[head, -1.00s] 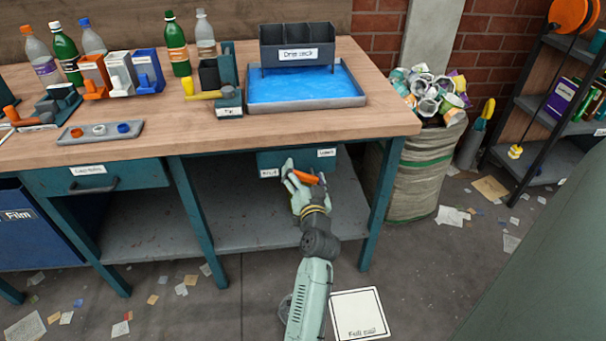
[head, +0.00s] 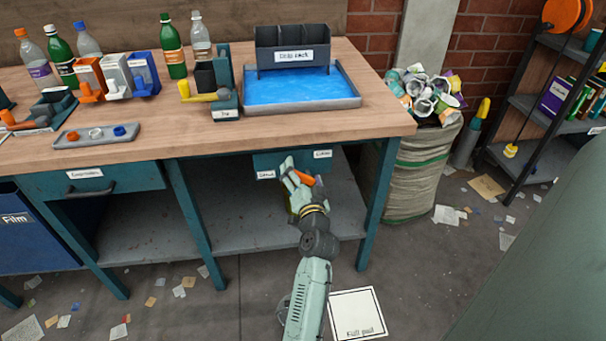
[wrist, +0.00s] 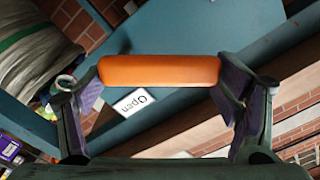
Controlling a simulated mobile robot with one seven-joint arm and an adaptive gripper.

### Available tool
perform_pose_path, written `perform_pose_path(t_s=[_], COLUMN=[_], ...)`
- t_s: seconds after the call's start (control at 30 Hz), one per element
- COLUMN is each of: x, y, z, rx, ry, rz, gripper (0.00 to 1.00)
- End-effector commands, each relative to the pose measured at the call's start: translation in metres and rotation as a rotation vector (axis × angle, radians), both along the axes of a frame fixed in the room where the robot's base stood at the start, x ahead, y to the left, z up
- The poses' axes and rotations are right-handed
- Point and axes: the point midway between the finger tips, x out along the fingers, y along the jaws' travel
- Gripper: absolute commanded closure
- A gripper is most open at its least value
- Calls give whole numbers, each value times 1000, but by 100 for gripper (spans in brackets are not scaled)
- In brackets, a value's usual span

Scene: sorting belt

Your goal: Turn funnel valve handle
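The valve handle, an orange rounded bar (wrist: 160,71), lies across the wrist view between my gripper's fingertips (wrist: 162,88). Its two ends meet the dark purple finger pads, and the fingers look shut on it lengthwise. In the head view the handle (head: 304,178) shows partly behind my gripper (head: 302,177), in front of a teal block (head: 290,160) under the bench top. A white label (head: 322,154) sits at the block's upper right and another (head: 266,174) at its lower left. The wrist view shows a label reading "Open" (wrist: 132,102). No funnel can be made out.
The bench top (head: 345,133) overhangs my gripper; a blue-filled tray (head: 300,105) and labelled rack (head: 292,38) stand above. A bench leg (head: 377,200) is to the right, with a sack of cans (head: 420,170) beyond. The lower shelf (head: 240,229) is bare near my arm.

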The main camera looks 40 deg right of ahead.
Motion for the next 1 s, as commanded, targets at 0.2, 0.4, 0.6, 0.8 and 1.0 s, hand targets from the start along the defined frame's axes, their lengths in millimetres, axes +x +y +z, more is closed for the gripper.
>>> perform_pose_path(t_s=[0.2,0.4,0.6,0.8,1.0], x=[0,0,-5,-35,-72], y=[0,0,3,21,44], z=[0,-1,-1,-2,-2], rx=[0,0,1,1,1], ry=[1,2,1,2,3], rz=[1,0,0,-2,-1], gripper=[1,1,1,1,1])
